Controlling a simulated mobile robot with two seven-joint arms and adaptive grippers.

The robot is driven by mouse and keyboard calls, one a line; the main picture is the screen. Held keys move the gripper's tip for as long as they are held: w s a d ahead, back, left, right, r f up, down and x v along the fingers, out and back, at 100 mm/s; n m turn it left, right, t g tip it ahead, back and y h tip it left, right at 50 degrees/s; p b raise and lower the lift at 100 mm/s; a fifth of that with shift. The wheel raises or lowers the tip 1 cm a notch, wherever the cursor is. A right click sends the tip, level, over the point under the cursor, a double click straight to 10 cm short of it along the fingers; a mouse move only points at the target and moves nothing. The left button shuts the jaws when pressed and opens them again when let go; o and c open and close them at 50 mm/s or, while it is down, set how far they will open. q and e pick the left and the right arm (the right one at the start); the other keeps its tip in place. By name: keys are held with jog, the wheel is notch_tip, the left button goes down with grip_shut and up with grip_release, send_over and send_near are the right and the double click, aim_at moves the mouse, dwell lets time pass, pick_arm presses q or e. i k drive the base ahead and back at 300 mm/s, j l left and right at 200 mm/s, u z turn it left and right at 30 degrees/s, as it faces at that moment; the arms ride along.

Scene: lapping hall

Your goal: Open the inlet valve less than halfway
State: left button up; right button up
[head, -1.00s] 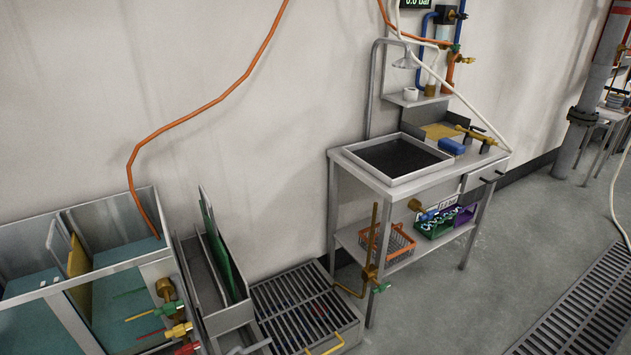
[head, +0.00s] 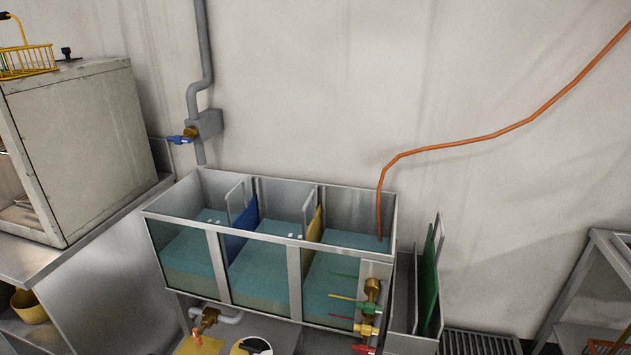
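A tank with three compartments (head: 258,237) holds blue-green liquid and stands against the wall. A grey pipe (head: 203,50) comes down the wall above its left compartment, and a brass valve with a blue handle (head: 182,138) sits on it beside a grey box (head: 207,123). Brass valves with a green handle (head: 368,308), a yellow handle (head: 366,329) and a red handle (head: 363,349) are stacked at the tank's right front corner. No label shows which is the inlet valve. How far any valve is turned is too small to tell. Neither gripper is in view.
An orange hose (head: 480,137) runs down into the right compartment. A grey cabinet (head: 80,140) with a yellow wire basket (head: 28,62) stands at left. A slotted rack with a green board (head: 429,285) and a floor grate (head: 480,343) are at right.

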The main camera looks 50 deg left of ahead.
aim_at(179, 139)
jog(key=u, duration=1.75)
jog(key=i+j+u, duration=0.15)
jog(key=j, duration=0.15)
jog(key=i+j+u, duration=0.15)
jog(key=i+j, duration=0.05)
jog(key=j, duration=0.1)
